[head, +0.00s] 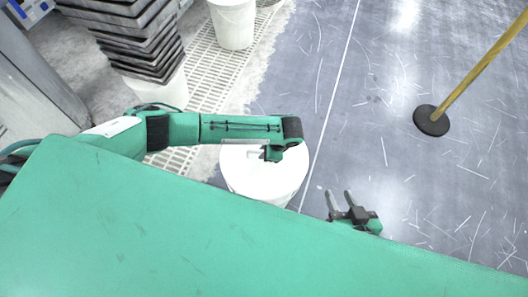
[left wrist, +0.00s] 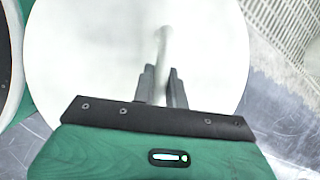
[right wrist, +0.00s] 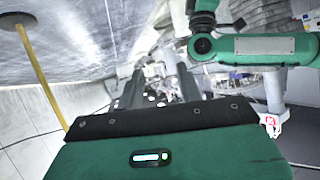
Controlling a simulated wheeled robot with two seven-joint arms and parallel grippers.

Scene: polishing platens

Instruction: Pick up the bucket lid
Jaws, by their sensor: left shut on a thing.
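The white round bucket lid (head: 285,165) sits at the top of a white bucket (head: 262,199) below my left forearm in the head view. In the left wrist view the lid (left wrist: 85,60) fills the middle, with a pale bar handle (left wrist: 163,42) on it. My left gripper (head: 265,154) is shut on the handle, its two dark fingers (left wrist: 160,76) on either side. I cannot tell whether the lid touches the bucket rim. My right gripper (head: 340,193) is open and empty, low to the right of the bucket; its fingers (right wrist: 157,80) stand apart in the right wrist view.
A stack of dark slabs (head: 140,40) stands on a white bucket (head: 160,88) at the upper left. Another white bucket (head: 233,25) stands further back. A yellow pole with a dark round base (head: 432,121) is at the right. The grey scratched floor (head: 380,70) between is clear.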

